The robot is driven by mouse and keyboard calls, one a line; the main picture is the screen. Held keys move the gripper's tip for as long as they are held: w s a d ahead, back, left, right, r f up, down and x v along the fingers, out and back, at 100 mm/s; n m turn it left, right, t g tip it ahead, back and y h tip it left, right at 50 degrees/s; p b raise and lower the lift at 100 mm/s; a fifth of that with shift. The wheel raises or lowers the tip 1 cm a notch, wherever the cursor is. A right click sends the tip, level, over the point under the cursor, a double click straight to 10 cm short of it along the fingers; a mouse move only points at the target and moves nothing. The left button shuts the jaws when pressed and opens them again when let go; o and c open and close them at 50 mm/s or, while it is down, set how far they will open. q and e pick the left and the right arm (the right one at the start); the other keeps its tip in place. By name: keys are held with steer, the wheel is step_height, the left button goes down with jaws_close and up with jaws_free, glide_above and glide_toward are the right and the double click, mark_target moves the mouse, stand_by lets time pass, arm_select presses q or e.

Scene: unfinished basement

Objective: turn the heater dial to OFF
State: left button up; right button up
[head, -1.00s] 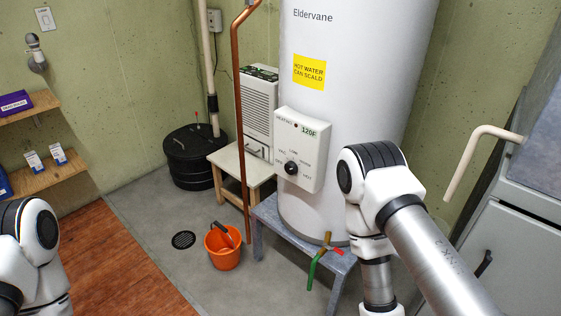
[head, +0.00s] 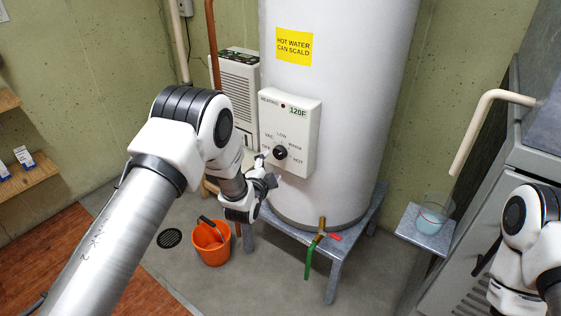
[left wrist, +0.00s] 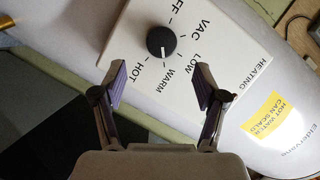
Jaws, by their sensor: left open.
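The heater dial (head: 280,152) is a round black knob on the white control box (head: 303,126) of the water heater (head: 335,110). OFF, VAC, LOW, WARM and HOT are printed around it. In the left wrist view the dial (left wrist: 161,41) shows a white mark that seems to point near WARM. My left gripper (head: 266,172) is just in front of the box, at the dial's lower left. In the left wrist view the open left gripper (left wrist: 160,78) has its fingers apart, with the knob beyond their tips.
An orange bucket (head: 211,243) stands on the floor near a drain. A drain valve with a green hose (head: 309,262) is below the heater on its grey stand. A glass of liquid (head: 434,214) sits on a small shelf at the right, beside a grey cabinet (head: 478,220).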

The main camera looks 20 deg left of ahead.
mark_target(278, 154)
arm_select(q)
steer(key=w, duration=0.5)
steer(key=w+f, duration=0.1)
steer(key=w, duration=0.1)
steer(key=shift+w+f, duration=0.1)
steer(key=shift+w, duration=0.2)
steer(key=shift+c, duration=0.3)
steer(key=c, duration=1.1)
